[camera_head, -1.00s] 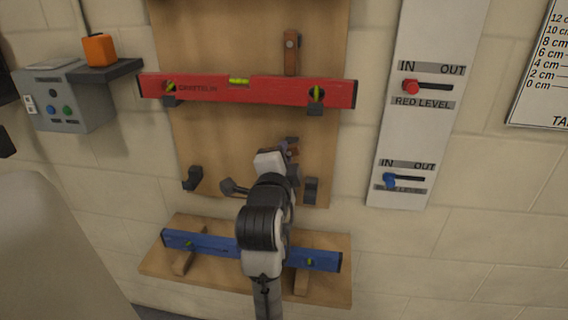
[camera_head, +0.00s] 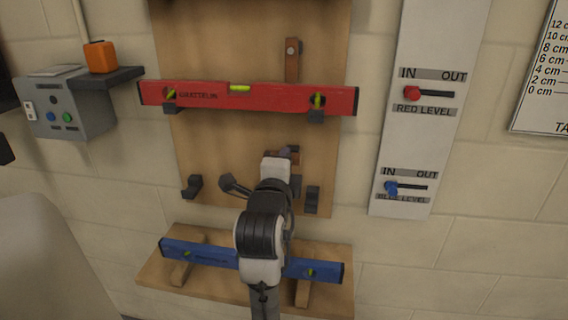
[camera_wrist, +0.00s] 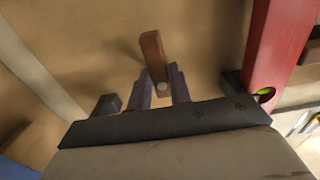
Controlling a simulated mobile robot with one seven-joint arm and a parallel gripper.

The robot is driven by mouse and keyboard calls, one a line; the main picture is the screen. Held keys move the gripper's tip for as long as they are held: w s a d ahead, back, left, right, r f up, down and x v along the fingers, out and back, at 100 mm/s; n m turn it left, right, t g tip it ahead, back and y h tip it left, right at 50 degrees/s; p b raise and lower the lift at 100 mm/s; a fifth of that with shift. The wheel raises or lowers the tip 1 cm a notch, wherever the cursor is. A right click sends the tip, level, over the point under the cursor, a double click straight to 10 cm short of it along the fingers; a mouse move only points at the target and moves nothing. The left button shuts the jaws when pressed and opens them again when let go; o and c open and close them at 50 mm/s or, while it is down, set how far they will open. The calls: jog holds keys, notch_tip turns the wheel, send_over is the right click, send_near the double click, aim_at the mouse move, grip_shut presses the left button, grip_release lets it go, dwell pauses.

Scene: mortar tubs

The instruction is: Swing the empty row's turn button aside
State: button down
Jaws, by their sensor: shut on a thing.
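The empty row is a pair of dark hooks, the left one (camera_head: 192,186) and the right one (camera_head: 312,199), on the wooden board. Its turn button (camera_head: 291,154) is a small brown wooden piece above the hooks, partly hidden by my gripper. In the wrist view the button (camera_wrist: 152,55) shows with its pale pivot; it lies close to sideways on the board. My gripper (camera_wrist: 161,90) is shut on the button, with one dark finger on each side near the pivot.
A red level (camera_head: 210,95) rests on the upper hooks, under an upright turn button (camera_head: 292,60). A blue level (camera_head: 210,254) lies on wooden blocks on the shelf (camera_head: 335,295) below. An IN/OUT panel (camera_head: 408,140) is at the right.

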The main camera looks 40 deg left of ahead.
jog(key=c, duration=1.3)
grip_release()
jog(key=b+v, duration=0.1)
jog(key=v, duration=0.2)
jog(key=b+v, duration=0.3)
jog(key=v, duration=0.2)
jog(key=shift+s+f, duration=0.35)
jog(key=shift+s+d+b, duration=0.1)
jog(key=shift+b, duration=0.75)
jog(key=b+v, duration=0.5)
jog(key=shift+r, duration=0.35)
